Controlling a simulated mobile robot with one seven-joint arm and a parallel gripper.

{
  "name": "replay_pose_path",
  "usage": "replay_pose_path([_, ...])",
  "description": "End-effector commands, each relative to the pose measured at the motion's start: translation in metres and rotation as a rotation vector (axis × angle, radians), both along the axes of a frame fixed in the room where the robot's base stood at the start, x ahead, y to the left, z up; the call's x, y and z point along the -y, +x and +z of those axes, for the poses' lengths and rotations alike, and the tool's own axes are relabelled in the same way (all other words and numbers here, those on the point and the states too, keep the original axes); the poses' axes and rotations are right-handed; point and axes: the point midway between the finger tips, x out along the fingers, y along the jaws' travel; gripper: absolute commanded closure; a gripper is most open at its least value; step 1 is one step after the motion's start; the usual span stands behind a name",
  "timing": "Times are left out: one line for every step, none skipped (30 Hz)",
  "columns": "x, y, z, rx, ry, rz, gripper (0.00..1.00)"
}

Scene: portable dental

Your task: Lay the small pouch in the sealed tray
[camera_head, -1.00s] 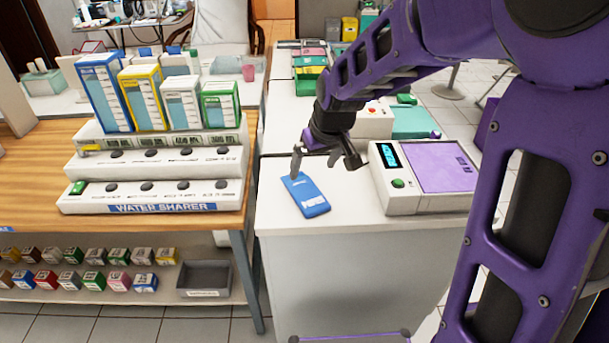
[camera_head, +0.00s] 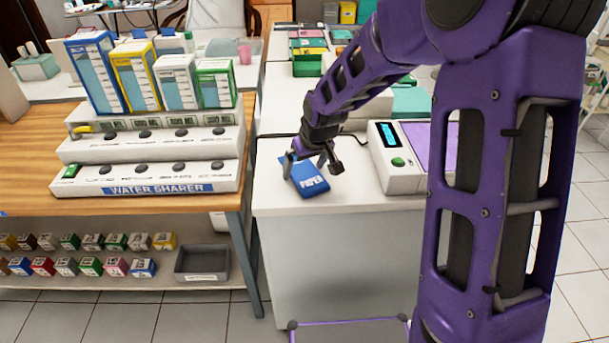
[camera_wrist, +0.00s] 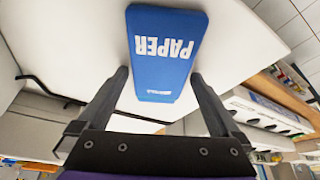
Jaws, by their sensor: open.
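A flat blue pouch (camera_head: 309,188) printed "PAPER" lies on the white counter at its near left end. In the wrist view the pouch (camera_wrist: 163,50) stretches ahead of and between the finger tips. My gripper (camera_head: 312,168) is open over the pouch's far part, one finger on each side in the wrist view (camera_wrist: 160,76). It holds nothing. Whether the fingers touch the counter cannot be told. No tray is clearly marked as sealed; a grey open tray (camera_head: 180,278) with an unreadable label sits on the lower shelf at left.
A white device with a display (camera_head: 398,170) and purple top stands right of the pouch. A white "WATER SHARER" stand (camera_head: 150,180) is on the wooden table at left. Green containers (camera_head: 307,64) are farther back. The counter's front edge is close to the pouch.

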Motion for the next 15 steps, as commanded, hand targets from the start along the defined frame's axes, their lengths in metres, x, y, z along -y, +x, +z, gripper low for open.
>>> replay_pose_path([0.0001,0.0000,0.0005,0.000,0.000,0.000,0.00])
replay_pose_path([0.0001,0.0000,0.0005,0.000,0.000,0.000,0.00])
replay_pose_path([0.0001,0.0000,0.0005,0.000,0.000,0.000,0.05])
replay_pose_path([0.0001,0.0000,0.0005,0.000,0.000,0.000,0.11])
replay_pose_path([0.0001,0.0000,0.0006,0.000,0.000,0.000,0.16])
replay_pose_path([0.0001,0.0000,0.0006,0.000,0.000,-0.001,0.23])
replay_pose_path([0.0001,0.0000,0.0006,0.000,0.000,-0.001,0.29])
replay_pose_path([0.0001,0.0000,0.0007,0.000,0.000,-0.001,0.34])
replay_pose_path([0.0001,0.0000,0.0007,0.000,0.000,-0.001,0.41])
replay_pose_path([0.0002,-0.0001,0.0007,0.000,0.000,-0.001,0.47])
replay_pose_path([0.0000,-0.0001,0.0007,0.000,0.000,-0.001,0.52])
replay_pose_path([0.0000,-0.0001,0.0007,0.000,0.000,-0.001,0.59])
replay_pose_path([0.0001,-0.0001,0.0008,0.001,0.001,-0.001,0.65])
replay_pose_path([0.0001,-0.0001,0.0008,0.001,0.001,-0.001,0.70])
replay_pose_path([0.0001,0.0001,0.0010,0.001,0.001,-0.001,0.77])
